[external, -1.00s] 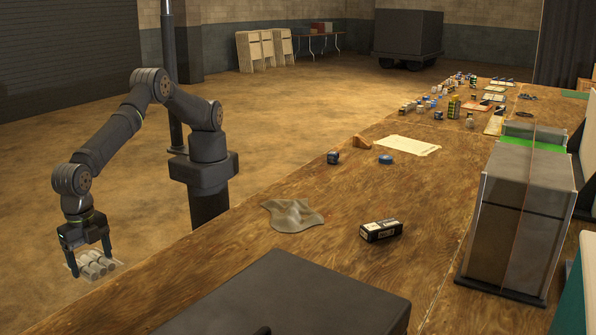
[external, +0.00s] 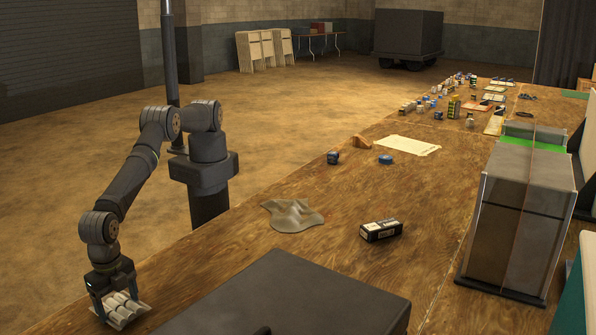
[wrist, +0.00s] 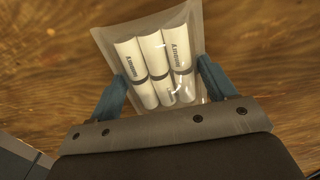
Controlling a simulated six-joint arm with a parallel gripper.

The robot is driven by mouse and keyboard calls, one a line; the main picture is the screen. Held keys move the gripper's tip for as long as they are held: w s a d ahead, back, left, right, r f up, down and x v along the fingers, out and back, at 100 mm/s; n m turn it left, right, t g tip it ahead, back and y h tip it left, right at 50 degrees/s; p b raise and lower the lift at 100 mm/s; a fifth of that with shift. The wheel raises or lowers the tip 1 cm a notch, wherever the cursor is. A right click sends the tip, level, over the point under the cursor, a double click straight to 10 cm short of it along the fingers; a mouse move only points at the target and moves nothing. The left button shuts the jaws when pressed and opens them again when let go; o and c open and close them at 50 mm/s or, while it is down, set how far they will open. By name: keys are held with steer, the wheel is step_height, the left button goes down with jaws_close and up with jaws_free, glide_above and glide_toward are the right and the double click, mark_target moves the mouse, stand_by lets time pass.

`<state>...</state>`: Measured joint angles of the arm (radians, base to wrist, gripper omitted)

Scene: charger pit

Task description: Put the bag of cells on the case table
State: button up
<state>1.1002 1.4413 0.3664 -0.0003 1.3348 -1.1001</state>
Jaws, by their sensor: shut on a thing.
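The bag of cells (external: 123,307) is a clear pouch with several white cylinders in it. My gripper (external: 115,297) is shut on it at the near left of the external view. In the wrist view the bag (wrist: 155,62) sits between the two blue fingers of my gripper (wrist: 163,85), with wooden tabletop behind it. The long wooden table (external: 250,262) fills the right side of the external view, and the bag is at its near left edge. I cannot tell whether the bag touches the wood.
A dark flat case (external: 290,305) lies on the table just right of the bag. A grey cloth (external: 292,214), a black box (external: 381,230) and a tall strapped case (external: 520,215) stand farther along. Bare wood lies between the bag and the cloth.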

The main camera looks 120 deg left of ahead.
mark_target(118, 304)
steer(key=shift+f, duration=0.1)
steer(key=o, duration=1.2)
steer(key=shift+o, duration=0.2)
step_height(118, 304, up, 12)
steer(key=shift+r, duration=0.2)
steer(key=shift+f, duration=4.15)
